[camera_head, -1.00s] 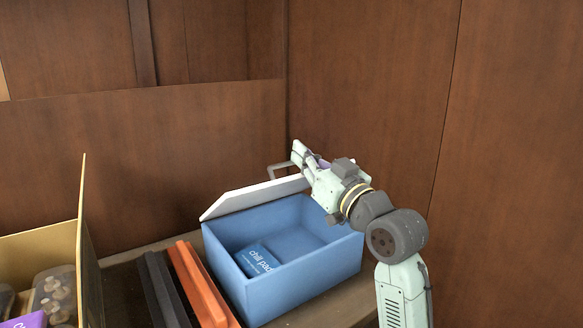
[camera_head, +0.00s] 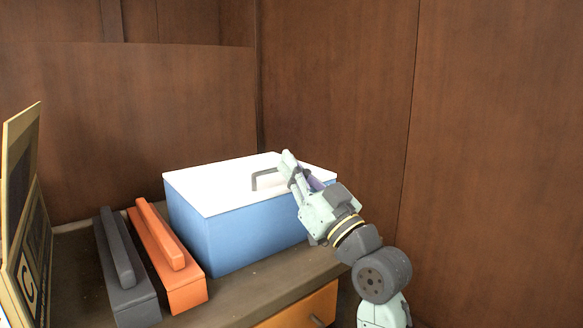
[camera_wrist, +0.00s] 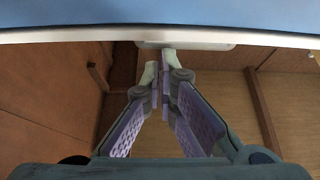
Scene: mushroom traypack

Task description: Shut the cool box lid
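The blue cool box (camera_head: 235,238) stands on the wooden surface against the back corner. Its white lid (camera_head: 215,190) lies flat over the top and appears level with the rim; the inside is hidden. A grey handle (camera_head: 266,173) stands up from the lid. My gripper (camera_head: 289,160) is over the right part of the lid, just right of the handle; I cannot tell whether it touches the lid. In the wrist view my gripper (camera_wrist: 160,62) has its fingertips together with nothing between them. The lid's pale edge (camera_wrist: 75,36) and a blue band cross the top there.
A dark grey bar-shaped object (camera_head: 122,272) and an orange one (camera_head: 168,262) lie left of the cool box. An open cardboard box (camera_head: 25,225) is at the far left. Brown wooden panels (camera_head: 335,80) close off the back and right. A drawer front (camera_head: 300,308) shows below.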

